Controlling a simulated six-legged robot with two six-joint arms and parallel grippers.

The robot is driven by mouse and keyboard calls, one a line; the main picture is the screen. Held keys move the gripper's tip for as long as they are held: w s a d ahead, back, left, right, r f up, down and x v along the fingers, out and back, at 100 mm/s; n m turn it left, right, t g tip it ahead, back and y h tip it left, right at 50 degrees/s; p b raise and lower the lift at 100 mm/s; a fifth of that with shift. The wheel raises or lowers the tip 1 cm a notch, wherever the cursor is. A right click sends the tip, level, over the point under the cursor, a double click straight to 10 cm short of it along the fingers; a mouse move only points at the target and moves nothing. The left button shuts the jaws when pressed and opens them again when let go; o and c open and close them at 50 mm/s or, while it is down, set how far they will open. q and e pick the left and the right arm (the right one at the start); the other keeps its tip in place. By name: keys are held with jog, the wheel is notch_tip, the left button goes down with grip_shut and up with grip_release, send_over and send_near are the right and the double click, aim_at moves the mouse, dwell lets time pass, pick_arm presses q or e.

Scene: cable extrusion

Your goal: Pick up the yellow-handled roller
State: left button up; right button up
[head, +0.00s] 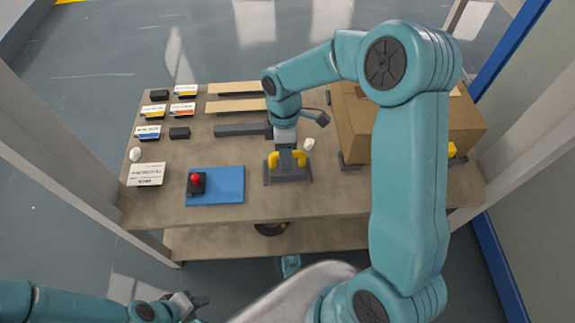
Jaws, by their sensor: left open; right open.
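The yellow-handled roller (273,161) sits in a dark grey stand (289,178) near the front middle of the table. Yellow parts show on both sides of my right gripper (287,153). My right gripper points down from above, right at the roller, and covers its middle. It is open; I cannot tell whether its fingers touch the roller or are around it. My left gripper (190,303) is open and empty, low at the bottom left, in front of the table and away from the roller.
A blue mat (226,187) with a red-topped device (197,181) lies left of the stand. A cardboard box (353,130) stands to the right, partly behind my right arm. Labels and small dark blocks lie at the left. A grey bar (238,130) lies behind the mat.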

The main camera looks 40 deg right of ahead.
jog(key=shift+f, duration=0.2)
grip_shut()
